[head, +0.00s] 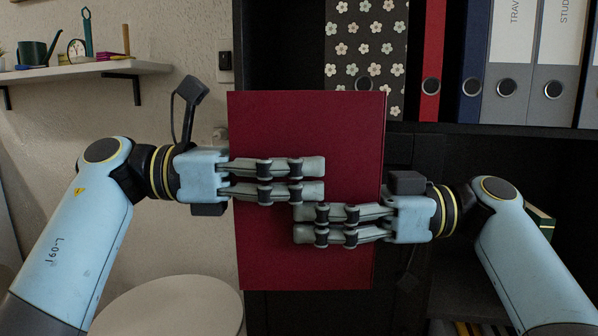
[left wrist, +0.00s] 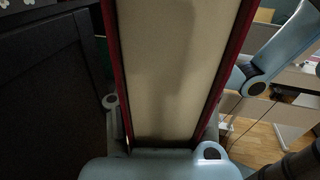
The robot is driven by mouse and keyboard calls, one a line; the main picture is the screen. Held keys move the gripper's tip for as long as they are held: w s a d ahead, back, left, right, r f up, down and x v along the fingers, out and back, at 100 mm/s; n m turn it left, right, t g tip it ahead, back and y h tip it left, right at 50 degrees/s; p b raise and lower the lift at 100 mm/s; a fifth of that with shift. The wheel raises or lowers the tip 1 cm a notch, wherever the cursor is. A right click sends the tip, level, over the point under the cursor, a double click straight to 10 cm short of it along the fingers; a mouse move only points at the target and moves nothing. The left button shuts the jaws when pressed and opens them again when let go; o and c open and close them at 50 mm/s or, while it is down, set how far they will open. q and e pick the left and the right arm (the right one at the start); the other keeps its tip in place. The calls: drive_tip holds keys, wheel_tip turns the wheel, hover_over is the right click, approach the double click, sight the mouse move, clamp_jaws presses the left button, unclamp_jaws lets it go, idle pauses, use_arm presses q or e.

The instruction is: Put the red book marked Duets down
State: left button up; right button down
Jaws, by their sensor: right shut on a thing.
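The red book (head: 310,270) stands upright in the middle of the head view, its cover plain, with no marking visible. My left gripper (head: 322,178) reaches across its cover from the left, and my right gripper (head: 298,224) reaches across from the right, slightly lower. The right gripper is shut on the book. The left gripper's jaws lie around the book, but whether they press on it is unclear. The fingers behind the book are hidden in the head view. The left wrist view shows the book's pale page edge (left wrist: 180,70) between its red covers.
Behind the book is a black shelf unit (head: 500,130) with a flowered binder (head: 366,40), a red binder (head: 431,60) and grey binders (head: 509,80). A pale round top (head: 165,310) is at lower left. A wall shelf (head: 90,72) holds small items.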

use_arm(q)
drive_tip(key=shift+s, duration=0.1)
clamp_jaws()
use_arm(e)
drive_tip(key=shift+w, duration=0.1)
drive_tip(key=c, duration=0.8)
unclamp_jaws()
drive_tip(key=shift+c, duration=0.2)
drive_tip(key=shift+d, duration=0.1)
